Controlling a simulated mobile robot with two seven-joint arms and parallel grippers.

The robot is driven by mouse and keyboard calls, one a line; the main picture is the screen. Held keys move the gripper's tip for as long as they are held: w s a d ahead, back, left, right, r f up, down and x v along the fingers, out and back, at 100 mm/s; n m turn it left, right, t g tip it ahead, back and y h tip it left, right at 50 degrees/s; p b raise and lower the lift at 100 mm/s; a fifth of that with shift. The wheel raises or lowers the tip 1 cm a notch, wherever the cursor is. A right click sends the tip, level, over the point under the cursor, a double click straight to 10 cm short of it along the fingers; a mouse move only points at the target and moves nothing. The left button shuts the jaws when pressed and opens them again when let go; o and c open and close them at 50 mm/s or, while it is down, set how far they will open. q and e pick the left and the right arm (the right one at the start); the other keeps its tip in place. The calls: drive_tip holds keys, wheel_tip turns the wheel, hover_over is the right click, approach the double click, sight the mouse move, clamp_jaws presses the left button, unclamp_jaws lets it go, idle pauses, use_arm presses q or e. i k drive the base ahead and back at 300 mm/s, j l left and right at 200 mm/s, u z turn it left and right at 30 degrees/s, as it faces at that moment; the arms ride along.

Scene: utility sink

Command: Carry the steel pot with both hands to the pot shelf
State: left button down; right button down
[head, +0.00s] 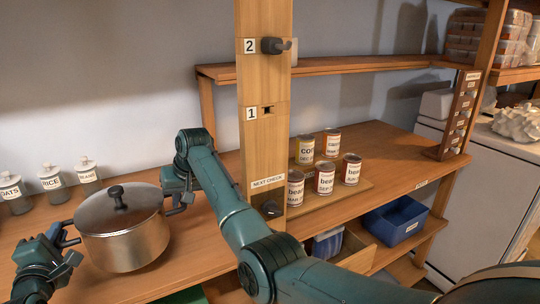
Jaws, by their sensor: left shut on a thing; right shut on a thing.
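The steel pot (125,240) is at the left of the head view, upright, with its lid and dark knob on. My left gripper (70,243) is at the pot's left side, shut on its left handle. My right gripper (178,200) is at the pot's right side, shut on its right handle. The fingers partly hide both handles. I cannot tell whether the pot's base touches the wooden counter (22,238) or is slightly above it. No shelf in view carries a label that I can read as the pot shelf.
Jars (50,180) labelled OATS, RICE and BEANS stand behind the pot. A wooden post (262,150) numbered 1 and 2 rises right of it. Several cans (324,178) stand beyond the post. A raised shelf (340,65) is empty along most of its length. A blue bin (396,220) sits below.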

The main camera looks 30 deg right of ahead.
sight(387, 162)
drive_tip(key=k+j+z, duration=0.2)
drive_tip(key=k, duration=0.15)
drive_tip(key=k+l+z, duration=0.1)
drive_tip(key=l, duration=0.2)
drive_tip(key=k+l, duration=0.1)
drive_tip(key=l, duration=0.2)
drive_tip(key=k+l+z, duration=0.15)
drive_tip(key=l, duration=0.15)
drive_tip(key=i+l, duration=0.1)
drive_tip(key=l, duration=0.35)
drive_tip(key=i+l, duration=0.15)
drive_tip(key=l, duration=0.2)
drive_tip(key=i+l, duration=0.15)
drive_tip(key=l, duration=0.25)
drive_tip(key=i+l+z, duration=0.1)
drive_tip(key=l, duration=0.25)
drive_tip(key=i+l, duration=0.4)
drive_tip(key=l, duration=0.3)
drive_tip(key=z, duration=0.05)
